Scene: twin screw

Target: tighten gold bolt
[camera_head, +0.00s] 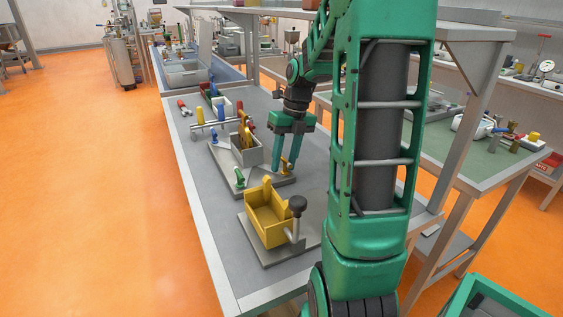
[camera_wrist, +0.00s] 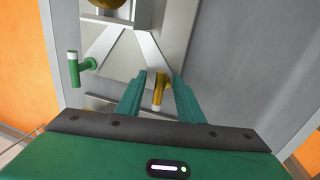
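The gold bolt (camera_wrist: 160,88) stands at one corner of a grey fixture plate (camera_head: 262,189). In the head view the gold bolt (camera_head: 285,163) is low between my fingers. My gripper (camera_head: 283,164) points down over this corner. In the wrist view my gripper (camera_wrist: 160,82) has one green finger on each side of the gold bolt, with a gap visible on both sides. Whether either finger touches the bolt lower down I cannot tell. A green bolt (camera_wrist: 80,66) stands at the plate's other near corner, also seen in the head view (camera_head: 239,178).
A grey box (camera_head: 247,157) with yellow parts sits on the plate. A yellow box (camera_head: 266,224) with a black-knobbed lever (camera_head: 297,206) stands nearer on the grey bench (camera_head: 205,205). Red, yellow and blue handles (camera_head: 221,112) stand behind. A shelf post rises at the right.

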